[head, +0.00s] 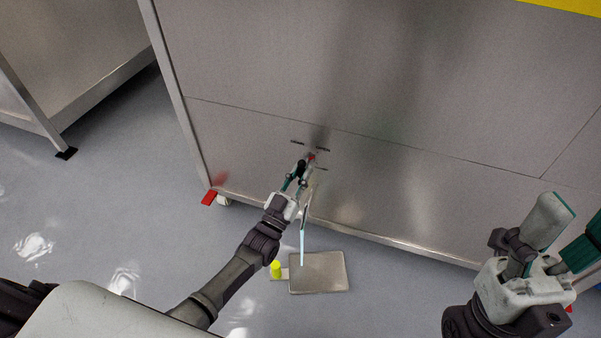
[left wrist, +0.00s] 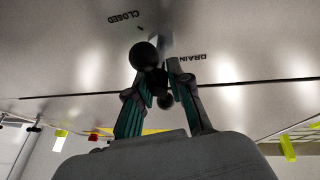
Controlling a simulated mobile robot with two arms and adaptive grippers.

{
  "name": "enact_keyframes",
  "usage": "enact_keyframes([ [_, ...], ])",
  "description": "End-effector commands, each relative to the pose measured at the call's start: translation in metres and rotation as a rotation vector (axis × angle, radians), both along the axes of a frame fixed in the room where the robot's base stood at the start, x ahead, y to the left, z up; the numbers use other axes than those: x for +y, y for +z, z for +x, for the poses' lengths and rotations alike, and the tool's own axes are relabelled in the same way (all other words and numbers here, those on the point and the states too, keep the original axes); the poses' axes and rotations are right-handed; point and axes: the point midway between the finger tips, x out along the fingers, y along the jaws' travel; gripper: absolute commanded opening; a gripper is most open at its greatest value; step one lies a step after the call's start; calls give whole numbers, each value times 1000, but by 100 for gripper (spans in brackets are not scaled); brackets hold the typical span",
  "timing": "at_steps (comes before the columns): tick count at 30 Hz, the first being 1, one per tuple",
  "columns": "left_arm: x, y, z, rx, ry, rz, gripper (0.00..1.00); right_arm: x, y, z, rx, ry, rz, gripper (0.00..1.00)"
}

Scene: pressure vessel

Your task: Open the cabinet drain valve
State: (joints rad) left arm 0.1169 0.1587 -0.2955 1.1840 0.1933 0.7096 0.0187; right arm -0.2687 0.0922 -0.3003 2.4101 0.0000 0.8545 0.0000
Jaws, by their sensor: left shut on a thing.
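The drain valve (head: 311,157) sits low on the front of the steel cabinet (head: 260,150), with a small red part showing. My left gripper (head: 299,172) is at the valve, shut on its handle. In the left wrist view, the valve handle's black ball knob (left wrist: 143,55) shows at the fingers, between the printed words CLOSED and DRAIN. The fingers partly hide the handle, so its exact angle is unclear. A narrow pale blue strip (head: 302,246) hangs below the valve. My right gripper (head: 562,240) is open and empty at the lower right, away from the cabinet front.
Another steel unit (head: 75,50) stands left, with clear floor between.

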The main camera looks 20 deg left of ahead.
Motion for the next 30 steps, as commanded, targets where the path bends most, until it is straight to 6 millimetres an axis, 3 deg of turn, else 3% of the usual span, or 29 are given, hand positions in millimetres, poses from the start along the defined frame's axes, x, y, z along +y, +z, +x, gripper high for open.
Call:
enact_keyframes([
  [3, -7, -4, -3, 9, -12, 2, 0, 0, -1, 0, 2, 0, -1, 57],
  [4, -7, -4, -3, 9, -12, 2, 21, 0, -1, 0, 2, 0, -1, 57],
  [7, -7, -4, -2, 9, -12, 2, 38, 0, -1, 1, 3, 0, 0, 57],
  [8, -7, -4, -2, 8, -11, 1, 39, 0, -1, 1, 3, 0, 0, 57],
  [19, -1, -5, -9, 4, -6, 2, 39, 0, -3, 2, 10, -2, 1, 57],
  [30, 12, -35, -76, 8, -9, 2, 39, 0, -2, 1, 6, 0, -1, 57],
])
